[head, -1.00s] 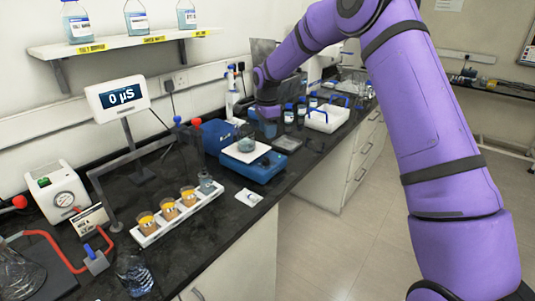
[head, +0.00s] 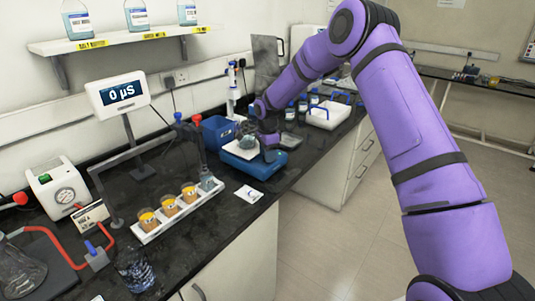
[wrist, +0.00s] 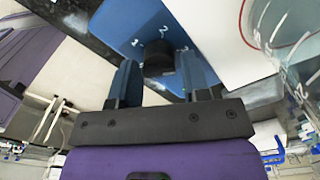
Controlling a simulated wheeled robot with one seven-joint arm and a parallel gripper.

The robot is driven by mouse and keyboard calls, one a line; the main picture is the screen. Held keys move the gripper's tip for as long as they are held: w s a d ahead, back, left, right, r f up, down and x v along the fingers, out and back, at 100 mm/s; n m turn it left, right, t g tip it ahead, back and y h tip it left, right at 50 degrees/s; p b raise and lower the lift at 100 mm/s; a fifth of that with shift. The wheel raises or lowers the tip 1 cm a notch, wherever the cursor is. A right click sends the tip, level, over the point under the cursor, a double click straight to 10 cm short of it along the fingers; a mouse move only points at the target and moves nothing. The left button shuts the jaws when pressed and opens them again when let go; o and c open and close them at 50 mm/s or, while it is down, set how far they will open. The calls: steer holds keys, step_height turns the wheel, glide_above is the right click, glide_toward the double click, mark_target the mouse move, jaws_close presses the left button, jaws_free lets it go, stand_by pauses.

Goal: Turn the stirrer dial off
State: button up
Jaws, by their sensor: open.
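The blue stirrer (head: 262,172) stands on the dark bench, with a glass vessel (head: 247,142) on its white top plate. My gripper (head: 271,152) is low at the stirrer's right side. In the wrist view, the black dial (wrist: 158,58) sits on the stirrer's blue face (wrist: 120,20), with white numbers around it. My gripper (wrist: 158,66) is open, one finger on each side of the dial. Whether the fingers touch it, I cannot tell. The dial is hidden in the head view, and its pointer mark is not clear.
A white rack (head: 180,212) with several small beakers stands left of the stirrer. A blue box (head: 217,134) is behind it, and a white tray (head: 328,114) with blue handles is farther back. A white card (head: 248,195) lies at the bench's front edge.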

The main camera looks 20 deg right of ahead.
steer(key=c, duration=0.6)
steer(key=shift+c, duration=0.2)
